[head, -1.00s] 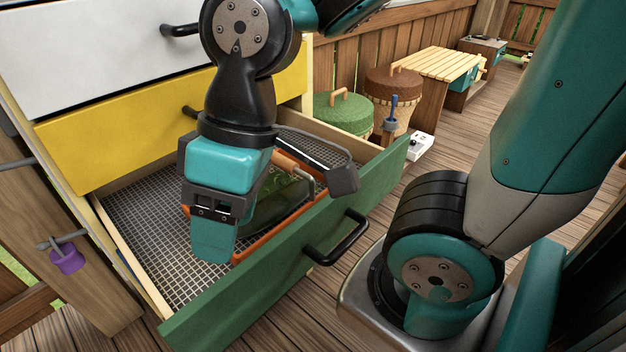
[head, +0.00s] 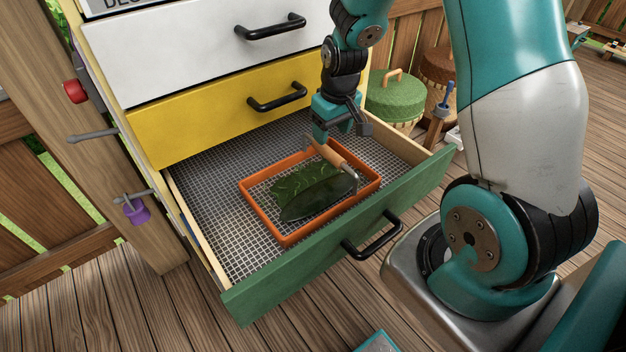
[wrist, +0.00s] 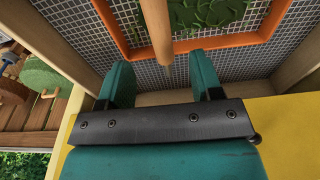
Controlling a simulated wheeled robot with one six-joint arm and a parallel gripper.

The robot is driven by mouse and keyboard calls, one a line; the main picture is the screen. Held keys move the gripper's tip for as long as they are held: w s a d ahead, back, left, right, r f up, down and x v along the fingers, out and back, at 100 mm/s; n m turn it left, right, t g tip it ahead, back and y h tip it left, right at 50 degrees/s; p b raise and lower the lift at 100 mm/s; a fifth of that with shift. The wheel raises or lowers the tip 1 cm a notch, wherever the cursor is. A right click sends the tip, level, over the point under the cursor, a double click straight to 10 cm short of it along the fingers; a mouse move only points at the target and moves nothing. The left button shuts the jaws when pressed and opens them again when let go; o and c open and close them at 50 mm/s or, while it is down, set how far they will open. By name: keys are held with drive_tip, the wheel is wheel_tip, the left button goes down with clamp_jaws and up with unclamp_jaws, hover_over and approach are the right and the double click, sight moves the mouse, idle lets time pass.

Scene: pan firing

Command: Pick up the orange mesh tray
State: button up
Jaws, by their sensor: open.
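The orange mesh tray (head: 268,229) lies inside the open green drawer, on its mesh floor. A dark green leafy thing (head: 308,188) lies in the tray. A tool with a wooden handle (head: 327,152) and a bent metal end rests across the tray's back right part. My gripper (head: 333,138) is above the drawer's back, over the handle end. In the wrist view my gripper (wrist: 163,80) has its two teal fingers apart. The wooden handle (wrist: 157,30) points in from above toward the gap, and the tray's near rim (wrist: 225,40) lies beyond the fingertips. I see nothing held.
The green drawer front (head: 330,232) has a black handle (head: 372,236). The closed yellow drawer (head: 220,115) and white drawer (head: 195,50) are above. A green-lidded basket (head: 394,98) stands right of the cabinet. The drawer's left floor is free.

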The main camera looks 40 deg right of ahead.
sight(328, 149)
drive_tip(key=f, duration=0.4)
drive_tip(key=shift+w+f+p, duration=0.2)
drive_tip(key=shift+w+p, duration=0.05)
drive_tip(key=shift+p, duration=0.05)
drive_tip(key=shift+w+f+p, duration=0.15)
drive_tip(key=shift+f+p, duration=0.35)
drive_tip(key=shift+f, duration=0.85)
drive_tip(key=shift+w+f+p, duration=0.1)
drive_tip(key=shift+f+p, duration=0.35)
drive_tip(key=shift+f, duration=0.85)
clamp_jaws()
